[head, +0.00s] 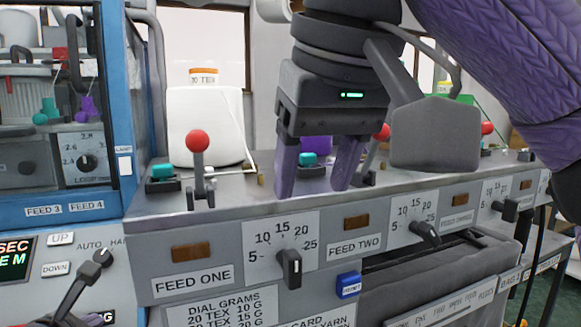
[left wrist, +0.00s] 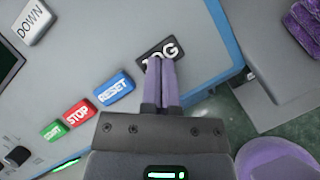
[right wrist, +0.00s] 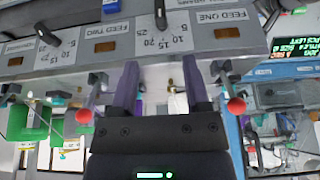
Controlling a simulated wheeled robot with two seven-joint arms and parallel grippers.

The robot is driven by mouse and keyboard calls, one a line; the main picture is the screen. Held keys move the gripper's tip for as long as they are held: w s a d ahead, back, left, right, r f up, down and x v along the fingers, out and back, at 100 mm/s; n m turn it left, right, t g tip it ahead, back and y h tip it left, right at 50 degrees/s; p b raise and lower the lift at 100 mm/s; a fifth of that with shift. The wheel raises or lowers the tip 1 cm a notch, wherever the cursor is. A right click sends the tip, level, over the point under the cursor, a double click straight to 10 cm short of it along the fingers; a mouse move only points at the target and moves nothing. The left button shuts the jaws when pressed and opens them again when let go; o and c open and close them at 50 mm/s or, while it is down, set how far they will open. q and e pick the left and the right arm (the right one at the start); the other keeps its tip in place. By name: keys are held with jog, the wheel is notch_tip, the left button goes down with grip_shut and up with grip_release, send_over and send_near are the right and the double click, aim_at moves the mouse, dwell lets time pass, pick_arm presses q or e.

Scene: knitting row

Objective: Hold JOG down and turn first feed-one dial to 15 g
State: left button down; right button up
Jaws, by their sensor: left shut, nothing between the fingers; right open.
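The FEED ONE dial knob (head: 290,268) is black on a white scale (head: 265,235) marked 5 to 25. It stands near upright; I cannot read its exact setting. In the right wrist view the knob (right wrist: 160,14) is at the top, beyond the fingertips. My right gripper (head: 312,190) is open and empty, pointing down above the panel's top edge, apart from the dial; it also shows in the right wrist view (right wrist: 162,75). In the left wrist view my left gripper (left wrist: 160,64) is shut with its fingertips over the black JOG button (left wrist: 172,50). Whether the button is down is unclear.
A red-balled lever (head: 198,142) stands left of my right gripper, and another red ball (head: 382,131) is to its right. A white yarn cone (head: 200,125) is behind. RESET (left wrist: 114,87) and STOP (left wrist: 77,113) buttons lie beside JOG. The FEED TWO dial (head: 425,232) is to the right.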

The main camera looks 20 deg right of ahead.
pick_arm(q)
jog(key=shift+f, duration=0.1)
pick_arm(e)
jog(key=shift+s+r, duration=0.1)
jog(key=shift+r, duration=0.1)
jog(key=v, duration=0.7)
jog(key=shift+r, duration=0.2)
jog(key=shift+s, duration=0.1)
pick_arm(q)
jog(key=s+r+p, duration=0.3)
jog(key=r+p, duration=0.1)
jog(key=p, duration=0.1)
jog(key=shift+s+r, duration=0.35)
jog(key=shift+r, duration=0.05)
pick_arm(e)
jog(key=v, duration=0.3)
jog(key=w+v, duration=0.1)
jog(key=v, duration=0.1)
jog(key=shift+s+r, duration=0.1)
jog(key=shift+r, duration=0.55)
